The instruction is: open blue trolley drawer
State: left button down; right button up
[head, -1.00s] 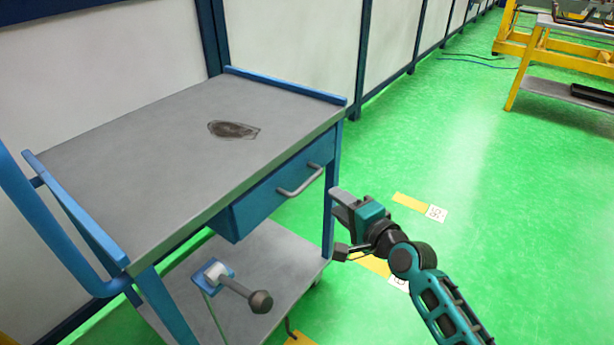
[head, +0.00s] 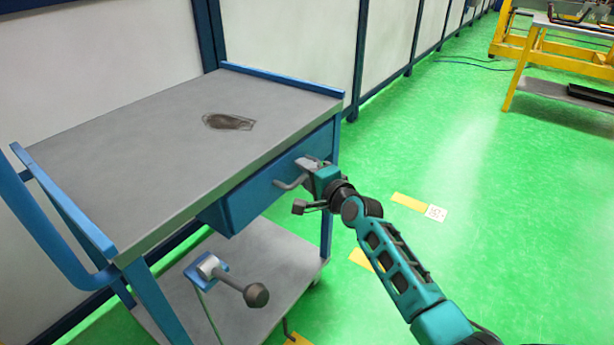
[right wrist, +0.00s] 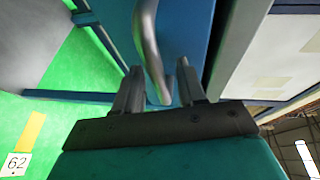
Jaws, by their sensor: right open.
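The blue trolley (head: 150,150) has a grey top and a blue drawer (head: 262,195) under its right side. The drawer front carries a curved grey bar handle (head: 291,183). My right gripper (head: 305,166) is at the right end of this handle. In the right wrist view, the handle (right wrist: 147,45) runs down between the two open fingertips (right wrist: 158,82), with a gap on the right side. The drawer front (right wrist: 190,30) lies just beyond the fingers. Whether a finger touches the handle I cannot tell. My left gripper is not in view.
A lower shelf (head: 270,255) holds a tool with a round dark knob (head: 256,295). A dark flat patch (head: 228,122) lies on the trolley top. White wall panels stand behind. Green floor to the right is free up to a yellow-framed bench (head: 525,60).

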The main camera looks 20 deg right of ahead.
grip_shut()
dwell(0.3)
dwell(0.3)
